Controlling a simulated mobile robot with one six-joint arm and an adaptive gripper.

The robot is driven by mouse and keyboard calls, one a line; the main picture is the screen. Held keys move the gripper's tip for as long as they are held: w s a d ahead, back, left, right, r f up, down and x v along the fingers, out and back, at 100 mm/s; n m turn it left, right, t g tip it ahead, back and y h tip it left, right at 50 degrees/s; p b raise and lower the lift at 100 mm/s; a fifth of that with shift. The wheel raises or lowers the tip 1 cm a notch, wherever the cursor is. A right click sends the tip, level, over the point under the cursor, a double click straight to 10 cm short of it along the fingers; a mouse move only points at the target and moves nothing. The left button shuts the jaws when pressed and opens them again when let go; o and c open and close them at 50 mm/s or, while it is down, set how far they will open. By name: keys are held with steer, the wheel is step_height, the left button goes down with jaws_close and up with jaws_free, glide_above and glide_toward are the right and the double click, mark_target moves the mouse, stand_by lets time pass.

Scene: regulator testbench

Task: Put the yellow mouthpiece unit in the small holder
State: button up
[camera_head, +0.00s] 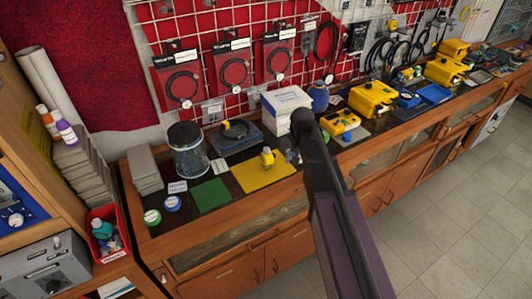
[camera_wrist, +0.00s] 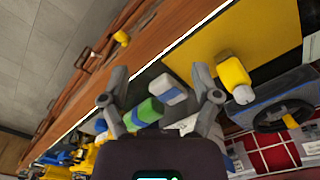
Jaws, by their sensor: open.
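In the wrist view a yellow piece with a pale end (camera_wrist: 233,73), which looks like this unit, lies just right of the right finger, outside the jaws. My gripper (camera_wrist: 160,88) is open, with no yellow unit between its fingers. In the head view my arm largely hides it; grey finger parts (camera_head: 293,154) show right of the unit. A dark blue-grey stand (camera_head: 234,136) with a black round part is behind the mat; I cannot tell whether it is the small holder.
A green mat (camera_head: 211,194), a glass jar (camera_head: 188,150) and small round tubs (camera_head: 172,203) lie left. A white box stack (camera_head: 285,108) stands behind my arm. Green and blue-white items (camera_wrist: 148,109) show between or beyond the fingers. Yellow cases (camera_head: 373,99) stand right.

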step_height(320, 180, up, 9)
steer(key=m+p, duration=0.1)
steer(key=p, duration=0.7)
glide_above(267, 149)
steer(key=shift+r, duration=0.2)
steer(key=shift+f, duration=0.1)
step_height(267, 149, down, 8)
steer(key=b, duration=0.8)
steer(key=shift+f+b, duration=0.2)
steer(key=shift+b, duration=0.15)
steer(key=shift+f, duration=0.15)
steer(key=shift+w+f+b, duration=0.1)
steer(key=shift+f+b, duration=2.35)
steer(key=shift+b, duration=0.15)
jaws_close()
